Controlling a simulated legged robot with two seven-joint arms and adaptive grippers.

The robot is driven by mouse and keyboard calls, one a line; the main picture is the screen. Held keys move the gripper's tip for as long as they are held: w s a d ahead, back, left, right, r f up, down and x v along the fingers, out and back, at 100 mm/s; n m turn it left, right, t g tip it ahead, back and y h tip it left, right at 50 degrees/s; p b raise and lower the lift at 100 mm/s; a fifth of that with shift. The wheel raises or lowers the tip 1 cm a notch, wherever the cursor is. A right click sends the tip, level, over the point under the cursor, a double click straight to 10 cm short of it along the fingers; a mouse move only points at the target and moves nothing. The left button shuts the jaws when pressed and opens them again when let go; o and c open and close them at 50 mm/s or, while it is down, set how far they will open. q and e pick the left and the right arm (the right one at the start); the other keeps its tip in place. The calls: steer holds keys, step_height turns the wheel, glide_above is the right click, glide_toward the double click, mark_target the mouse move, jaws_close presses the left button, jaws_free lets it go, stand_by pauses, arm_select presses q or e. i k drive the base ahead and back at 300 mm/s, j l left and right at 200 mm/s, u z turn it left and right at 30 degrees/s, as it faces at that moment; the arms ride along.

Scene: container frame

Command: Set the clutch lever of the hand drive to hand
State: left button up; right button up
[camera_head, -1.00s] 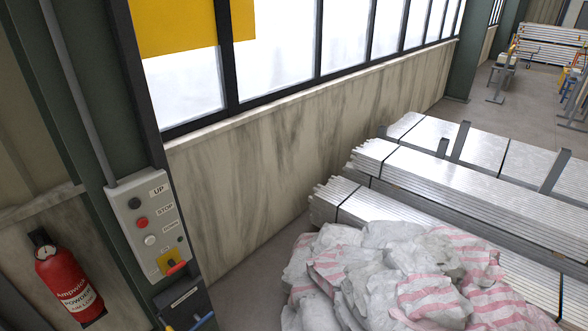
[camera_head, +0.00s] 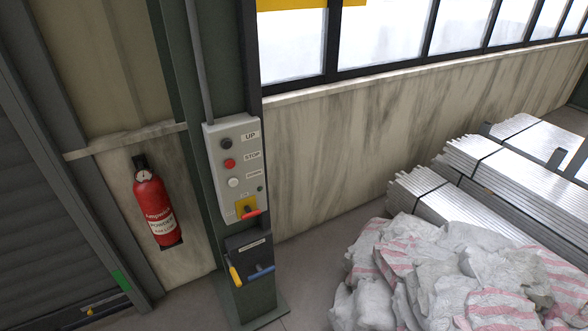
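A dark box (camera_head: 246,247) that looks like the hand drive is mounted low on the green post, below the grey control panel. A yellow lever (camera_head: 235,276) sticks out at its lower left, and a blue handle (camera_head: 262,272) sits at its lower right. Which of them is the clutch lever I cannot tell, and the label on the box is too small to read. The grey panel (camera_head: 216,167) has UP, STOP and DOWN buttons and a red-handled switch (camera_head: 250,213) on a yellow plate. Neither of my grippers is in view.
A red fire extinguisher (camera_head: 156,207) hangs on the wall left of the post (camera_head: 257,301). A ribbed dark door (camera_head: 38,210) is at the far left. White sacks (camera_head: 430,270) and stacked metal profiles (camera_head: 455,207) fill the right. Some floor (camera_head: 300,262) between post and sacks is clear.

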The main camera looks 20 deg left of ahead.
mark_target(236, 278)
steer(key=u, duration=1.25)
